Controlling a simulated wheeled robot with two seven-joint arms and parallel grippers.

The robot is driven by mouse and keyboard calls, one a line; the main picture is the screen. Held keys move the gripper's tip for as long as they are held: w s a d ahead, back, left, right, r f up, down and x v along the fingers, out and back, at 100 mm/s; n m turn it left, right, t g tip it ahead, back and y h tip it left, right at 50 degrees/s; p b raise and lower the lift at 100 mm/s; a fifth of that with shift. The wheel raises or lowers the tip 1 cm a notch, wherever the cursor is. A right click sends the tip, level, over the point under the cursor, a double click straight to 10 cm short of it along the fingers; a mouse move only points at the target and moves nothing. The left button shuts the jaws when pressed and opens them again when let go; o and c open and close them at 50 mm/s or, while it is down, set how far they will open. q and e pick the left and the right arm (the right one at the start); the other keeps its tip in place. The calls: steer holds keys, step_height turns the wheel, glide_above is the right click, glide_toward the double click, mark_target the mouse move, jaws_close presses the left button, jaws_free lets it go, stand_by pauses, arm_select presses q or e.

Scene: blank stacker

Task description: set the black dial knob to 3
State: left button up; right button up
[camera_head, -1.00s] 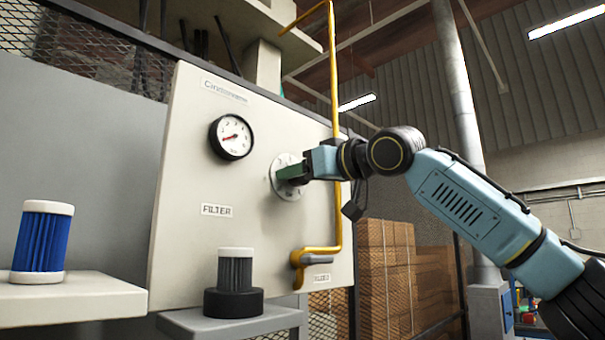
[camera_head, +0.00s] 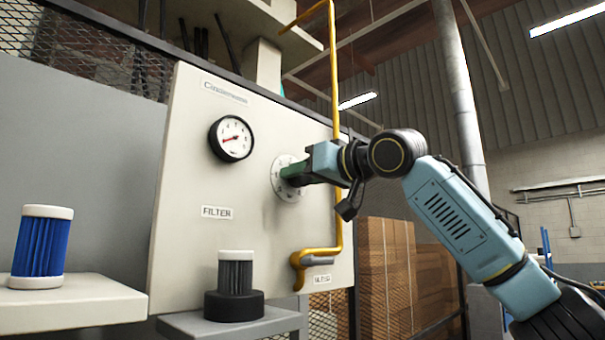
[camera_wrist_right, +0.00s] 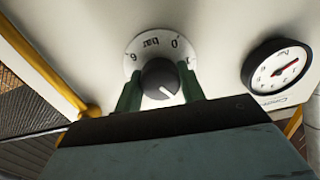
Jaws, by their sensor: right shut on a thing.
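The black dial knob (camera_wrist_right: 160,80) sits at the middle of a round white dial plate (camera_wrist_right: 143,45) with numbers on its rim. The plate also shows on the panel in the head view (camera_head: 280,186). The knob has a white pointer line. In the wrist view the two green fingers of my right gripper (camera_wrist_right: 160,95) stand on either side of the knob and are shut on it. In the head view my right gripper (camera_head: 297,173) reaches the dial from the right and hides the knob. My left gripper is not in view.
The beige panel (camera_head: 185,170) carries a gauge (camera_head: 231,138) left of the dial. A yellow pipe (camera_head: 336,90) runs just right of the dial, close to my right wrist. A blue filter (camera_head: 43,247) and a dark filter (camera_head: 235,280) stand on shelves below.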

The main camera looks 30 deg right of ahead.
steer(key=m, duration=0.5)
steer(key=shift+m, duration=0.4)
stand_by(0.3)
steer(key=o, duration=1)
steer(key=b+v, duration=0.4)
steer(key=v, duration=0.9)
steer(key=shift+s+d, duration=0.15)
steer(key=shift+s, duration=0.05)
